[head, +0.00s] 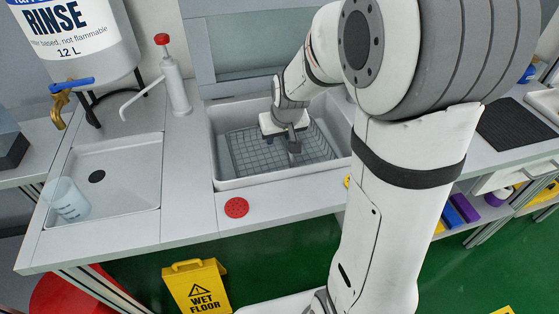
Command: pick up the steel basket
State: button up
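The steel basket (252,152) is a grey wire-mesh basket. It lies in the white sink basin (228,184) in the middle of the counter. My gripper (293,145) points down into the basin and overlaps the middle of the basket in the head view. The gripper is small here, and I cannot tell whether its fingers are open or shut or whether they touch the wire.
Left of the basin stand a white pump bottle (176,88) with a red top and a large rinse container (85,40) with a brass tap. A beaker (68,200) is in the shallow left sink. A red disc (236,208) lies in front. A yellow wet-floor sign (197,287) stands below.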

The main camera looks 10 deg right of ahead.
jog(key=shift+w+f, duration=0.1)
jog(key=shift+f, duration=0.15)
jog(key=shift+c, duration=0.3)
grip_shut()
dwell(1.0)
